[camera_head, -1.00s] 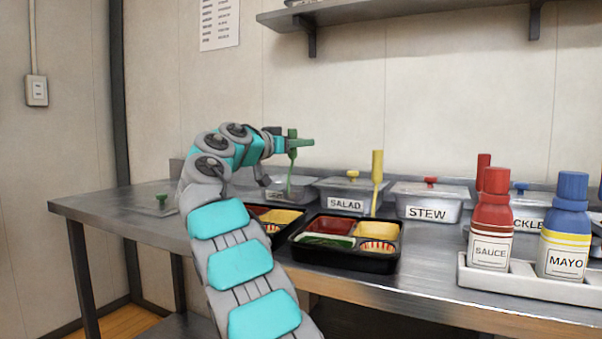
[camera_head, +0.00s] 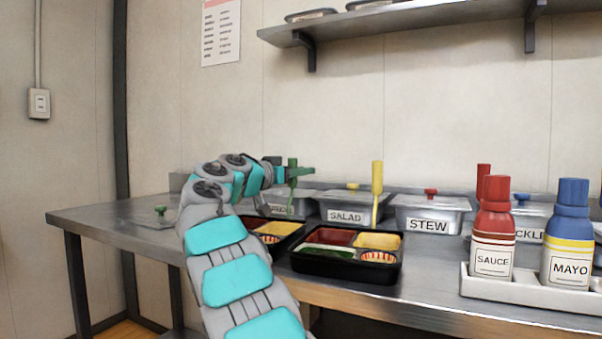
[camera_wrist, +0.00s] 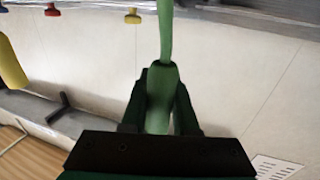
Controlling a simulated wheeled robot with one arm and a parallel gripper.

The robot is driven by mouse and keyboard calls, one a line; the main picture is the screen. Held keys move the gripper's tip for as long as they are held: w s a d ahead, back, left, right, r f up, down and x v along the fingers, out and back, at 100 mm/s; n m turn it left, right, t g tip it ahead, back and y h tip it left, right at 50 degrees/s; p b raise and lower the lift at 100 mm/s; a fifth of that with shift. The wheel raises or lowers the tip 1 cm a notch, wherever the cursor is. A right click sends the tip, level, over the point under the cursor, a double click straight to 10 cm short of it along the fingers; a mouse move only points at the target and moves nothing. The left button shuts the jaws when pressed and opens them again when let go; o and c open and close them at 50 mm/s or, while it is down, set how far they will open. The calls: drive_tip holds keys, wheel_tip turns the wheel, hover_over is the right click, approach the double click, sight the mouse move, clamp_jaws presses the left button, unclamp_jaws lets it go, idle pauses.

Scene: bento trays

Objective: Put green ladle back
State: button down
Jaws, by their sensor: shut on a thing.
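My gripper (camera_head: 290,172) is at the back left of the counter, above the leftmost labelled tub (camera_head: 290,205). It is shut on the green ladle (camera_head: 292,190), which hangs upright with its lower end at that tub; whether the bowl is inside cannot be told. In the wrist view the green ladle's handle (camera_wrist: 158,95) sits between the two dark fingers, with its thin shaft running up out of the picture. My arm hides part of the tub. A lid with a green knob (camera_head: 160,211) lies on the counter at the left.
Two black bento trays stand in front, the nearer one (camera_head: 345,271) partly overlapping the other. The SALAD tub (camera_head: 347,216) holds a yellow ladle (camera_head: 376,180). The STEW tub (camera_head: 428,225) is farther right. Sauce (camera_head: 492,262) and mayo (camera_head: 566,266) bottles stand in a white holder.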

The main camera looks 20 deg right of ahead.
drive_tip(key=shift+f, duration=0.2)
drive_tip(key=c, duration=0.7)
unclamp_jaws()
drive_tip(key=shift+r, duration=0.15)
drive_tip(key=v, duration=1.2)
drive_tip(key=shift+b, duration=0.4)
